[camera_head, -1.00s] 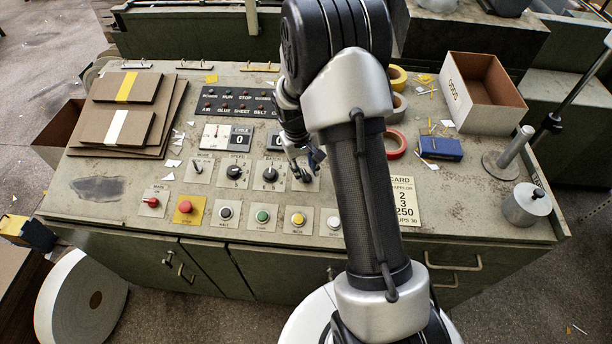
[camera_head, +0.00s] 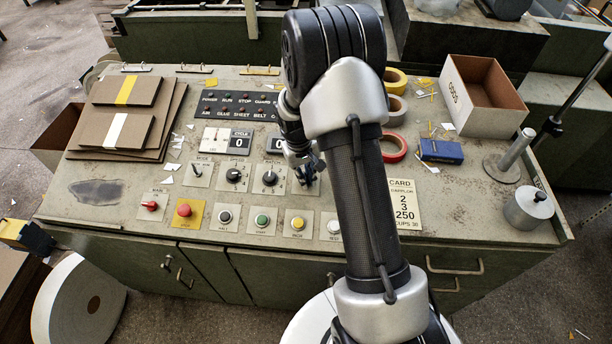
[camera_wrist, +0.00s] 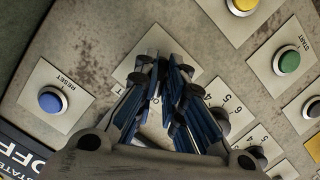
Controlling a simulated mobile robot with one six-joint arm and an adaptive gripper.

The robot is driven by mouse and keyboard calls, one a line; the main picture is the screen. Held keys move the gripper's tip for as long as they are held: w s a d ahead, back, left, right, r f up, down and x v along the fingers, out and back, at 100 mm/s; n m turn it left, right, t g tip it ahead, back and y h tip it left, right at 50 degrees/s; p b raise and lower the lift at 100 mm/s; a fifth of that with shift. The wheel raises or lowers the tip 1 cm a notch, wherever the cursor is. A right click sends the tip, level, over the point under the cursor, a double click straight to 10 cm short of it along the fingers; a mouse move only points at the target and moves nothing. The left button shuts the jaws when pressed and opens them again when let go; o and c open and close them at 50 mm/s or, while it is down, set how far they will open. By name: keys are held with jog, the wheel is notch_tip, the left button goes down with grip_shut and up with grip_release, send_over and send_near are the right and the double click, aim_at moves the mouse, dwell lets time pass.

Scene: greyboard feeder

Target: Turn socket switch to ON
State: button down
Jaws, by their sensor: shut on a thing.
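The switch plate (camera_head: 299,188) under my gripper sits on the sloped panel, right of the two numbered dials. My gripper (camera_head: 308,174) points down onto it, its fingers closed on the switch knob. In the wrist view my gripper's fingertips (camera_wrist: 164,70) are close together over the pale plate (camera_wrist: 124,72). The fingers hide the knob almost wholly, so its angle cannot be told. Only part of a printed label shows between the fingers. A dark display (camera_wrist: 22,150) reading "STATE OFF" is at the lower left of the wrist view.
Close by are the numbered dial (camera_head: 269,178), the yellow button (camera_head: 298,223), the green button (camera_head: 262,219) and the blue reset button (camera_wrist: 52,100). A red tape roll (camera_head: 394,146), a blue box (camera_head: 441,150) and an open carton (camera_head: 484,112) lie to the right.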

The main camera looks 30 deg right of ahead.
jog(key=shift+m, duration=0.4)
jog(key=m+y, duration=0.1)
jog(key=m, duration=0.4)
jog(key=shift+p, duration=0.3)
jog(key=m+t+y, duration=0.1)
jog(key=m, duration=0.4)
jog(key=shift+m+p, duration=0.3)
jog(key=shift+m, duration=0.1)
dwell(0.3)
jog(key=c, duration=1.7)
grip_release()
jog(key=r, duration=0.4)
jog(key=s+r, duration=0.1)
jog(key=r, duration=0.7)
jog(key=shift+s+d, duration=0.2)
jog(key=shift+d, duration=0.1)
